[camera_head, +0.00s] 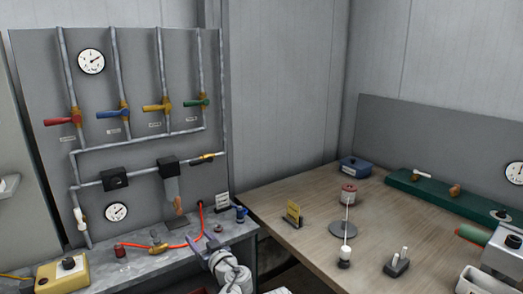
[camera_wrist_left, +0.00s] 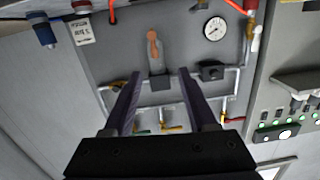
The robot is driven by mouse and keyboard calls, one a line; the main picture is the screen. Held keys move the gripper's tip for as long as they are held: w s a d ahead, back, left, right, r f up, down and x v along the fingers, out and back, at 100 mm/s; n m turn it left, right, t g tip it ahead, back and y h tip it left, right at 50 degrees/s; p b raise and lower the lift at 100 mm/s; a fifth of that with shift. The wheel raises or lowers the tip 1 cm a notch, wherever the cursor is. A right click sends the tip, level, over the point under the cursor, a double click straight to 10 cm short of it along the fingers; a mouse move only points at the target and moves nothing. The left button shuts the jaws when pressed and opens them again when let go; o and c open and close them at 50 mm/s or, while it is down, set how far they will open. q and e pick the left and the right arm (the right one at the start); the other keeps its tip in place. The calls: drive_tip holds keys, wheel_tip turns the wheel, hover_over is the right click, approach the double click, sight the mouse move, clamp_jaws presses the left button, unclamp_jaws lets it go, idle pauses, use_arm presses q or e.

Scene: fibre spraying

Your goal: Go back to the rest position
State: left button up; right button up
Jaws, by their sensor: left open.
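My left gripper (camera_head: 202,246) is low in the head view, in front of the grey bench (camera_head: 150,262) below the pipe panel. Its white wrist comes in from the bottom edge. In the left wrist view my left gripper (camera_wrist_left: 160,76) shows two dark purple fingers spread apart with nothing held between them. The pipe panel (camera_wrist_left: 110,45) fills the background there, seen upside down. My right gripper is in neither view.
An orange hose (camera_head: 190,240) lies on the bench near the gripper. A yellow box (camera_head: 62,274) stands at its left end. The wooden table (camera_head: 290,262) at right carries a yellow sign (camera_head: 293,214), a round stand (camera_head: 343,230) and a green rail (camera_head: 430,193).

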use_arm(q)
drive_tip(key=s+d+f+m+g+h+p, duration=0.3)
drive_tip(key=s+f+m+g+h+p, duration=0.15)
drive_tip(key=s+f+g, duration=0.6)
drive_tip(key=s+d+f+m+g+h+p, duration=0.1)
drive_tip(key=s+d+m+h, duration=0.1)
drive_tip(key=s+d, duration=0.3)
drive_tip(key=s+d+f+m+g+h+p, duration=0.1)
drive_tip(key=s+d+m, duration=0.3)
drive_tip(key=s, duration=0.5)
drive_tip(key=shift+d+g+h+p, duration=0.3)
drive_tip(key=shift+d+g+h, duration=0.05)
drive_tip(key=shift+g+h, duration=0.4)
